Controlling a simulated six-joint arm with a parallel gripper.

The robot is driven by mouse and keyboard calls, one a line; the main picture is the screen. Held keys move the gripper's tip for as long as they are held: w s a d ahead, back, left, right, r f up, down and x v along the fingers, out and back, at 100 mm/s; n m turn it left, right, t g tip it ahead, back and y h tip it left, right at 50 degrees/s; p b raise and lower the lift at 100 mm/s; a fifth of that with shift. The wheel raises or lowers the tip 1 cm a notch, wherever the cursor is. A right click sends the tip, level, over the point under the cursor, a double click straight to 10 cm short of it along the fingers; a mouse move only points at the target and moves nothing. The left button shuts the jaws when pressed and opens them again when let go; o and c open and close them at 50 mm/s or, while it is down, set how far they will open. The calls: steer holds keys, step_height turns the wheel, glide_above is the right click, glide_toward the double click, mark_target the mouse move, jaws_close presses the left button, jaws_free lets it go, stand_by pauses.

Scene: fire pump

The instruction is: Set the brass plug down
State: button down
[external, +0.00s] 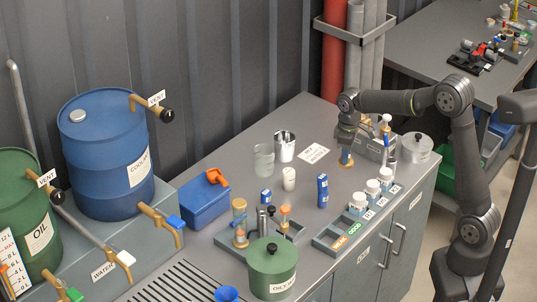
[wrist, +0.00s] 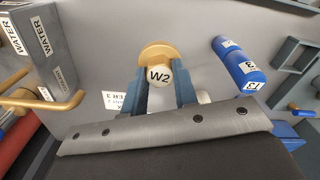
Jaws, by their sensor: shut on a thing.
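The brass plug (wrist: 152,50) is between the two blue-grey fingers of my gripper (wrist: 160,90) in the wrist view. It has a round brass flange and a pale end marked W2 that faces the camera. In the external view, my gripper (external: 346,153) points down over the grey bench, right of the printed card. The plug's brass (external: 345,164) shows just below the fingertips, at or very near the bench top; I cannot tell whether it touches. The fingers hide part of the plug's body.
A blue cylinder (external: 323,190) stands in front of my gripper; it also shows in the wrist view (wrist: 240,65). A printed card (external: 314,153) lies to the left. White-capped bottles (external: 372,188) stand at the right front. A grey WATER box (external: 376,148) and a lidded pot (external: 416,148) are close behind.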

steer(key=w+d+r+m, duration=0.5)
steer(key=w+d+r, duration=0.1)
steer(key=w+d, duration=0.55)
steer(key=w+d+r+m, duration=0.4)
steer(key=w+d+r, duration=0.2)
steer(key=w+d, duration=0.6)
steer(key=w+d+f+m, duration=0.3)
steer(key=d+f+m, duration=0.1)
steer(key=d+f, duration=0.8)
steer(key=shift+w+d+f, duration=0.15)
steer(key=shift+w+f, duration=0.25)
steer(key=shift+f, duration=0.25)
steer(key=shift+r, duration=0.1)
